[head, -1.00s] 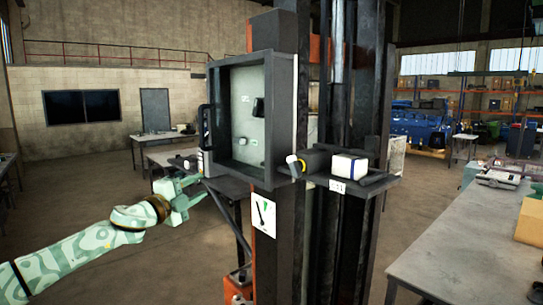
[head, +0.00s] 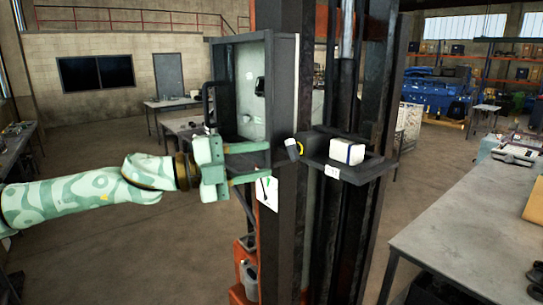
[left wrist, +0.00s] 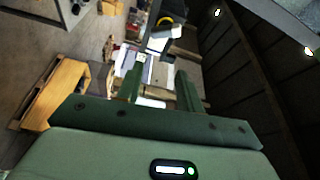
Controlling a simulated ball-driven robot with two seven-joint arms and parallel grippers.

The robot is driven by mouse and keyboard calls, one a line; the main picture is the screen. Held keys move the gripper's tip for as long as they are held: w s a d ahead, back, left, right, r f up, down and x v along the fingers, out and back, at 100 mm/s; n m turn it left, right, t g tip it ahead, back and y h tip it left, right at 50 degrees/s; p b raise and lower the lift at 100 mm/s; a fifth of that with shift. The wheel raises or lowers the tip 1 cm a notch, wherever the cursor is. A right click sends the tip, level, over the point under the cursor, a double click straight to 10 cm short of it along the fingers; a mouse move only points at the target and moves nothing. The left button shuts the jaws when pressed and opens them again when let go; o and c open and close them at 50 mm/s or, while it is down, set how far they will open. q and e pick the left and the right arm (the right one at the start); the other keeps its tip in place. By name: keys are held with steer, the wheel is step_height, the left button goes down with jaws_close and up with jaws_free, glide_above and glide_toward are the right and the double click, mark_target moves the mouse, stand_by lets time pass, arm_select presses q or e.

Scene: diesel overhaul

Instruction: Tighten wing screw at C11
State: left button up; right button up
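The likely wing screw is a small grey tab (head: 293,149) beside a yellow ring, on a dark block at the post. It sits left of the small shelf (head: 365,172) with a label that is too small to read surely now. The grey tab also shows in the left wrist view (left wrist: 158,41), beyond the fingers, with the yellow ring behind it. My left gripper (head: 268,161) is open and empty, its two fingers pointing right across the front of the open cabinet (head: 285,95), short of the tab. My right gripper is not in view.
A white box (head: 347,152) stands on the shelf. A card with a pointer mark (head: 267,193) hangs below the cabinet, close to my lower finger. The dark post (head: 280,235) stands just behind. A grey workbench (head: 470,235) is at the right.

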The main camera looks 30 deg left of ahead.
arm_select(q)
steer(key=w+n+t+y, duration=0.1)
steer(key=n+t+y, duration=0.1)
steer(key=n, duration=0.7)
steer(key=w+n+t+y, duration=0.1)
steer(key=n+t+y, duration=0.2)
steer(key=n, duration=0.7)
steer(key=w+d+n+t+y, duration=0.1)
steer(key=n+t+y, duration=0.1)
steer(key=n, duration=0.8)
steer(key=shift+w+d+t+y, duration=0.15)
steer(key=shift+t+y, duration=0.15)
steer(key=shift+y, duration=0.3)
steer(key=shift+w, duration=0.4)
steer(key=shift+s+d, duration=0.1)
steer(key=shift+s, duration=0.05)
